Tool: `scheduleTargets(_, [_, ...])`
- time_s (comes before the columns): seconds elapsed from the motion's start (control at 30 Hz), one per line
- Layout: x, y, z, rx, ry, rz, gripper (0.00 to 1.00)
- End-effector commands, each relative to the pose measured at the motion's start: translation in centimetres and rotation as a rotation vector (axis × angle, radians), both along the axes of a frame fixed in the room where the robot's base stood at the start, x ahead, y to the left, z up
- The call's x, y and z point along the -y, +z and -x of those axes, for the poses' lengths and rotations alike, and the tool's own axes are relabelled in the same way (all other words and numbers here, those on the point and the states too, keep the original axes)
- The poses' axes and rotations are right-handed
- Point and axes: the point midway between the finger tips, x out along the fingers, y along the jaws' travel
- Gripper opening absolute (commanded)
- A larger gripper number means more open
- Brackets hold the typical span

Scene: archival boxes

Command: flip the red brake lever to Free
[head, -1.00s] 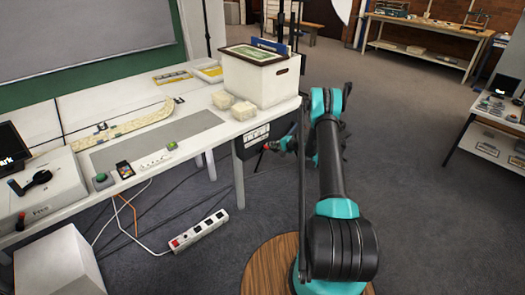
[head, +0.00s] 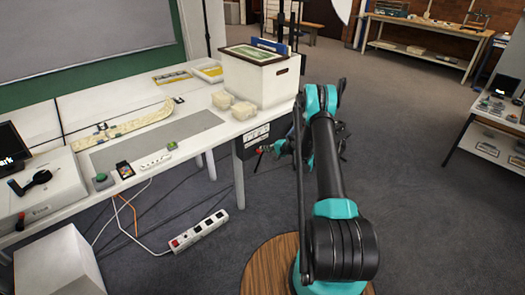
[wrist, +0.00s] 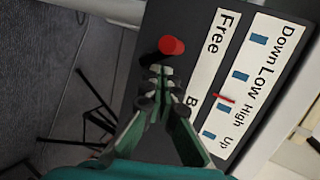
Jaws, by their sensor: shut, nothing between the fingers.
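The red brake lever (wrist: 171,46) shows in the wrist view as a round red knob standing out from a dark panel (wrist: 187,20). The knob appears beside the word "Free" on a white label strip (wrist: 215,35); the strip's other word is mostly hidden by my gripper, only a "B" showing. My gripper (wrist: 160,78) is shut and empty, its fingertips just below the knob in the picture; I cannot tell whether they touch it. In the head view my gripper (head: 275,148) is at the dark panel under the table's right end, with a small red spot by its tip.
A second strip (wrist: 247,75) reads Down, Low, High, Up, with a red pointer near High. The white table (head: 215,136) carries a white box (head: 258,85) above the panel. A power strip (head: 198,231) and cables lie on the floor. Open floor is to the right.

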Motion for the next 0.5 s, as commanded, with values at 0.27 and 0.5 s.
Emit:
scheduleTargets(0.27, [2.0, 0.0, 1.4, 0.000, -0.002, 0.000, 0.00])
scheduleTargets(0.5, [4.0, 0.0, 3.0, 0.001, -0.002, 0.001, 0.00])
